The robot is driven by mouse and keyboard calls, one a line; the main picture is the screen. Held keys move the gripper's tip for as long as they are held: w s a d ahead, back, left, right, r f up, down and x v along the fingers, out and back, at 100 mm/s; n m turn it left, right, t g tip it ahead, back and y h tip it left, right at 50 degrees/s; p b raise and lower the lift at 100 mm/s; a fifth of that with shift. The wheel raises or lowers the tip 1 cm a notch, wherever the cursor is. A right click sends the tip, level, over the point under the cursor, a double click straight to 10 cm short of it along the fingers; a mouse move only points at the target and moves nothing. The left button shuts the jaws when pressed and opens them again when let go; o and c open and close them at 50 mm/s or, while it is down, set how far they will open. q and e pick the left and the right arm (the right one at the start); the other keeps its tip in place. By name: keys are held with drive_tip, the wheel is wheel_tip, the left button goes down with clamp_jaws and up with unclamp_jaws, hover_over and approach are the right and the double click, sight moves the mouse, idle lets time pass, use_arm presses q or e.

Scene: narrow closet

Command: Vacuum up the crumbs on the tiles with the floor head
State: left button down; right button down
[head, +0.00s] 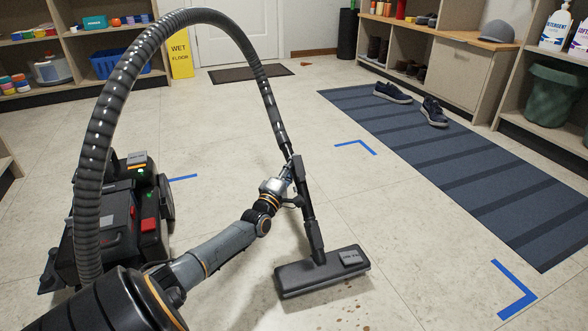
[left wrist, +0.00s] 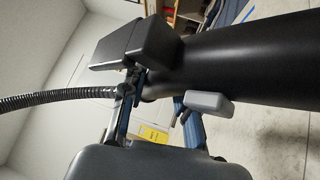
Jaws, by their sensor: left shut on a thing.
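My left gripper (head: 294,182) is shut on the black vacuum wand (head: 308,210) partway up; the wand also fills much of the left wrist view (left wrist: 250,70). At its lower end the dark floor head (head: 310,278) sits on the pale tiles. Small brown crumbs (head: 366,326) lie just in front of the floor head, at the bottom edge; fainter specks show at its left. Tiles under the head are hidden. The ribbed hose (head: 122,75) arches from the wand to the vacuum body (head: 108,215) at the left. My right gripper is not in view.
Blue tape corners (head: 515,290) mark the floor. A striped blue rug (head: 470,165) with dark shoes (head: 393,92) lies at the right, beside shelving. A yellow wet-floor sign (head: 180,58) stands at the back, near a dark doormat (head: 250,73). Tiles between are mostly clear.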

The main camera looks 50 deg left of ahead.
use_arm(q)
drive_tip(key=shift+r+p, duration=2.4)
drive_tip(key=shift+r, duration=0.55)
